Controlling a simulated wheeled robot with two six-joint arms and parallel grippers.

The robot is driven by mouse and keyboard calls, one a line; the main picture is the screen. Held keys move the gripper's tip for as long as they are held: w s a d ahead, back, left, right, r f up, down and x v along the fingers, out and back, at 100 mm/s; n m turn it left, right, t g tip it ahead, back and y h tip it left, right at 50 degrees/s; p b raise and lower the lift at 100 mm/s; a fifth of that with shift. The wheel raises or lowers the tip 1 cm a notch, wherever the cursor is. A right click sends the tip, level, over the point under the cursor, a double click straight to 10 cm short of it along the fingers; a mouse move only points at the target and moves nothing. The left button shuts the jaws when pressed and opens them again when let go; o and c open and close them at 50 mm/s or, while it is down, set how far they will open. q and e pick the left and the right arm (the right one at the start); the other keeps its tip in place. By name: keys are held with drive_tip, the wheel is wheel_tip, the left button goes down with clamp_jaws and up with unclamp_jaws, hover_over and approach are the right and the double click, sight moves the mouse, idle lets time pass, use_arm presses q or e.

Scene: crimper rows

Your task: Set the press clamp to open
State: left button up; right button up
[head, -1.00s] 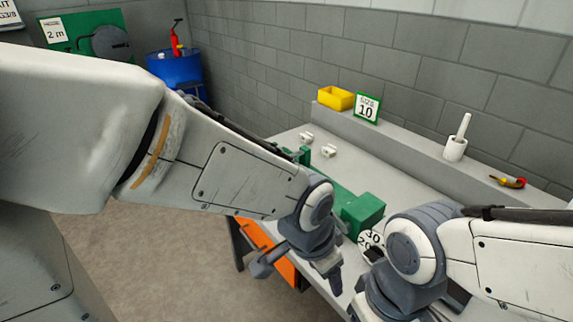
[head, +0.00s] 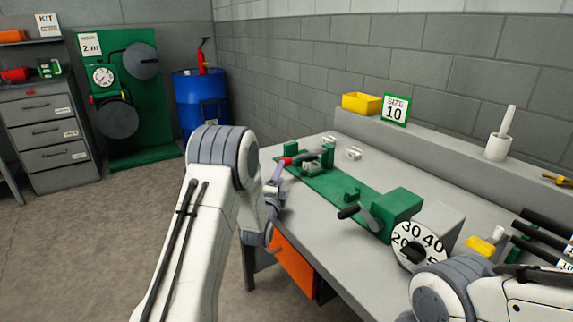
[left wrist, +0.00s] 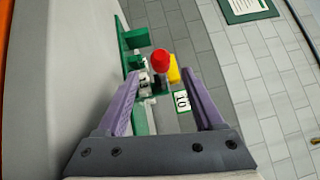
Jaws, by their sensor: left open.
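The press clamp (head: 318,158) stands at the far end of a green press bed on the bench, and its red-tipped handle (head: 287,161) points left toward my left gripper. My left gripper (head: 277,178) is beside the handle's tip at the bench's left edge. In the left wrist view, the open purple fingers (left wrist: 160,82) have the red handle knob (left wrist: 161,60) showing between them, slightly beyond their tips. I cannot tell whether they touch it. My right gripper is out of view.
The green press body (head: 398,212) with a black-handled crank and a numbered dial (head: 417,243) sits nearer on the bench (head: 445,200). A yellow bin (head: 361,102) and a size 10 sign (head: 396,109) stand on the back ledge. An orange panel (head: 293,264) is under the bench.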

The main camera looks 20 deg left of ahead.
sight(306, 157)
use_arm(q)
drive_tip(key=w, duration=0.3)
drive_tip(key=w+r, duration=0.1)
drive_tip(key=w, duration=0.2)
drive_tip(key=w+a, duration=0.1)
drive_tip(key=w, duration=0.3)
drive_tip(key=shift+r, duration=0.15)
clamp_jaws()
drive_tip(key=shift+w+a+r, duration=0.1)
idle(1.1)
